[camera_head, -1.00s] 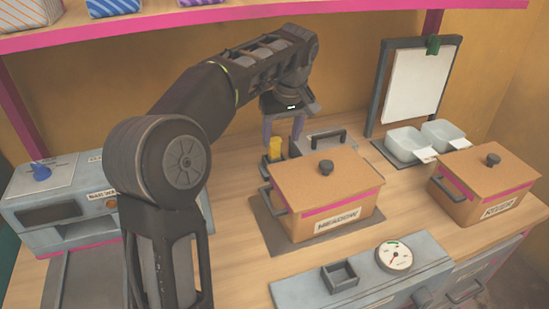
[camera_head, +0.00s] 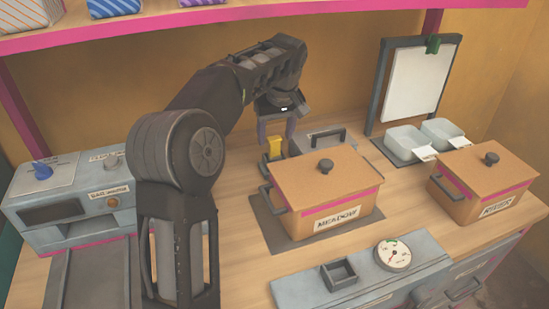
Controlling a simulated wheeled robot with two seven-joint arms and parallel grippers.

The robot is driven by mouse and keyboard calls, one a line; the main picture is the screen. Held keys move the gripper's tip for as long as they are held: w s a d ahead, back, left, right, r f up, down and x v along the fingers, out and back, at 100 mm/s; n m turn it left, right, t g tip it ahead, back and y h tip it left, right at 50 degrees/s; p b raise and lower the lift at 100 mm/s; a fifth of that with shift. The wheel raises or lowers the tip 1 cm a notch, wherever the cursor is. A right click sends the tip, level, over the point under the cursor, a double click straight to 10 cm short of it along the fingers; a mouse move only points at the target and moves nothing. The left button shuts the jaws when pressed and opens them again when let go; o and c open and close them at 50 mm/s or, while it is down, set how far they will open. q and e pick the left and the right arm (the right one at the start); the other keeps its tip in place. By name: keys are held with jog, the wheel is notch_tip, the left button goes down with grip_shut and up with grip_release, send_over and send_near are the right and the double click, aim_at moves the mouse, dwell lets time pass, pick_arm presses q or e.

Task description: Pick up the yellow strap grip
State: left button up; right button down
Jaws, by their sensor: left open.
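The gripper is open, and I cannot tell whether either finger touches the grip. The lower part of the grip is partly hidden by the MEADOW box and its handle. My right gripper is not in view.
The orange MEADOW box (camera_head: 325,195) stands on a dark mat close to the gripper. A grey block with a handle (camera_head: 322,139) is just right of it. The RIVER box (camera_head: 482,184), white trays (camera_head: 406,142) and clipboard (camera_head: 416,83) are on the right. A grey machine (camera_head: 70,205) stands left.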

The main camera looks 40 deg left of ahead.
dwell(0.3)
pick_arm(q)
grip_shut()
dwell(0.5)
dwell(0.3)
